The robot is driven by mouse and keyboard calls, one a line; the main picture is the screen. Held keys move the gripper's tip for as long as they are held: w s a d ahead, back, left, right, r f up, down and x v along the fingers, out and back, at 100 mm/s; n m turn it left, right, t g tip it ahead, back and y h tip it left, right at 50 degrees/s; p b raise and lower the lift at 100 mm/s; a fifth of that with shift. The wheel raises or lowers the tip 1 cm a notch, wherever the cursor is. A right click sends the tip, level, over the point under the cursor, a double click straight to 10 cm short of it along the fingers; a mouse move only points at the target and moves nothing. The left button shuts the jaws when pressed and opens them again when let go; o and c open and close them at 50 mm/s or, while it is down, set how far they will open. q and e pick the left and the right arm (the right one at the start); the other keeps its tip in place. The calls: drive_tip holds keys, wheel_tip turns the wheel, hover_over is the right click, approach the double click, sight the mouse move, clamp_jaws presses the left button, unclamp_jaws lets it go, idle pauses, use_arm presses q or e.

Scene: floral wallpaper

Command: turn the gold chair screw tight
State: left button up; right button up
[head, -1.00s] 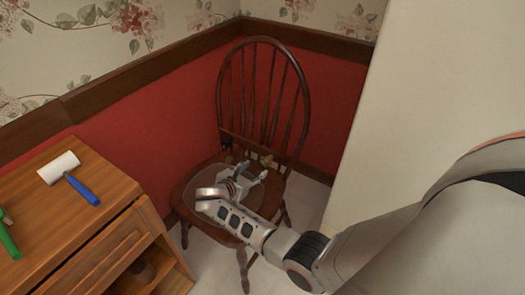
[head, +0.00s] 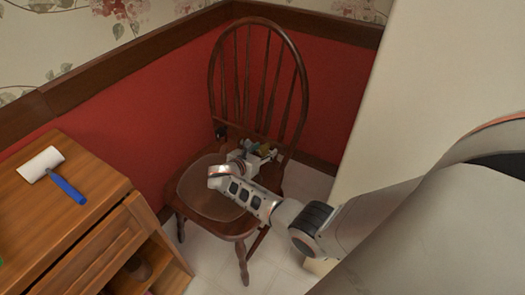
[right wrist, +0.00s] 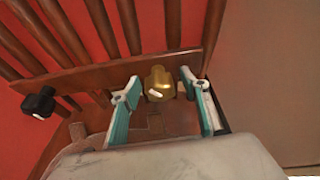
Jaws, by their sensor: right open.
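The gold chair screw (right wrist: 159,82) sticks out at the base of the wooden chair's backrest (right wrist: 120,75). My right gripper (head: 260,152) reaches over the seat of the brown chair (head: 187,189) close to the backrest. In the right wrist view its teal-padded fingers (right wrist: 160,88) are open, one on each side of the gold screw. Gaps seem to show between the fingers and the screw. In the head view the screw is mostly hidden by the gripper. My left gripper is out of view.
A black screw (right wrist: 38,103) sits at the left of the backrest, also in the head view (head: 220,132). A wooden cabinet (head: 60,220) stands at the left with a white, blue-handled roller (head: 54,174) on top. A pale wall (head: 400,110) rises close at the right.

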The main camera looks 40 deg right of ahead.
drive_tip(key=shift+c, duration=0.3)
drive_tip(key=c, duration=1.1)
drive_tip(key=shift+o, duration=0.2)
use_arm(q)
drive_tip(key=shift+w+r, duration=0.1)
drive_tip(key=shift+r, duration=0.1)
use_arm(e)
drive_tip(key=shift+r, duration=0.1)
